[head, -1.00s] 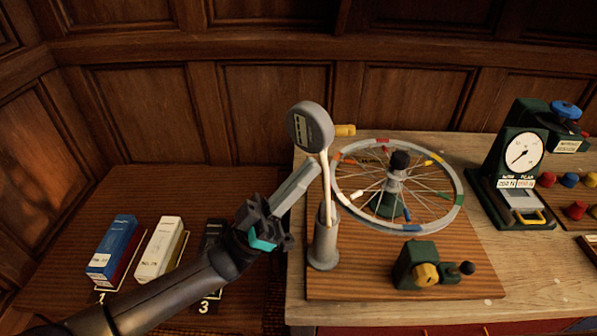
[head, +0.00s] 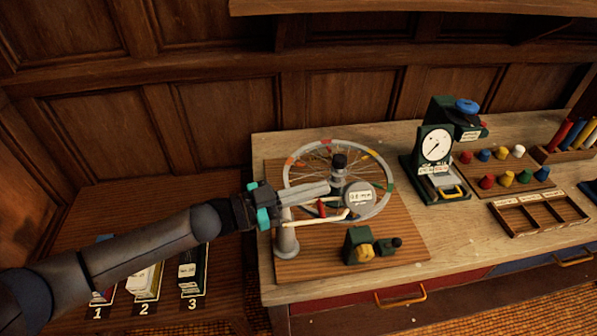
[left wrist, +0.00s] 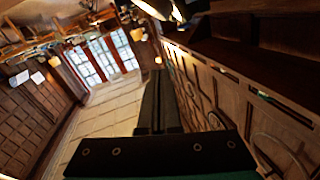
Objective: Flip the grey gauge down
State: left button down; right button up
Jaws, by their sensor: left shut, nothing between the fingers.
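The grey gauge (head: 359,195) is a round disc with a small label on its face. It lies down over the right side of the spoked wheel (head: 300,168), at the end of a pale arm (head: 318,220) that runs from the grey post (head: 286,240). My left gripper (head: 326,188) is shut and empty. Its fingers reach over the wheel from the left, above the pale arm, with the tips near the wheel's dark hub and left of the gauge. In the left wrist view the dark fingers (left wrist: 158,105) are together. My right gripper is not in view.
A green block with a yellow knob (head: 362,248) stands in front of the wheel on the wooden board. A green dial device (head: 436,150) and coloured pegs stand to the right. Numbered boxes (head: 192,272) are at the lower left.

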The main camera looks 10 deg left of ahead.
aim_at(339, 218)
pick_arm(q)
jog(key=d+f, duration=0.1)
jog(key=d, duration=0.1)
jog(key=w+d+f, duration=0.1)
jog(key=f, duration=0.1)
jog(key=shift+d+f, duration=0.1)
jog(key=shift+d, duration=0.25)
jog(key=shift+w+d+f+g+y+p, duration=0.1)
jog(key=shift+d+f+g+y+p, duration=0.4)
jog(key=shift+g+y+p, duration=0.15)
jog(key=shift+d+f+t+p, duration=0.25)
jog(key=shift+f+p, duration=0.2)
jog(key=shift+f, duration=0.3)
jog(key=shift+w+d+f+m+y+p, duration=0.1)
jog(key=shift+d+f+m+y+p, duration=0.05)
jog(key=shift+f+m+y+p, duration=0.2)
jog(key=shift+d+f+g+y, duration=0.1)
jog(key=shift+f+g+y, duration=0.2)
jog(key=shift+f+g, duration=0.15)
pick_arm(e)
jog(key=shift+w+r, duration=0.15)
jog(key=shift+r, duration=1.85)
pick_arm(q)
jog(key=shift+f, duration=0.1)
jog(key=shift+p, duration=0.3)
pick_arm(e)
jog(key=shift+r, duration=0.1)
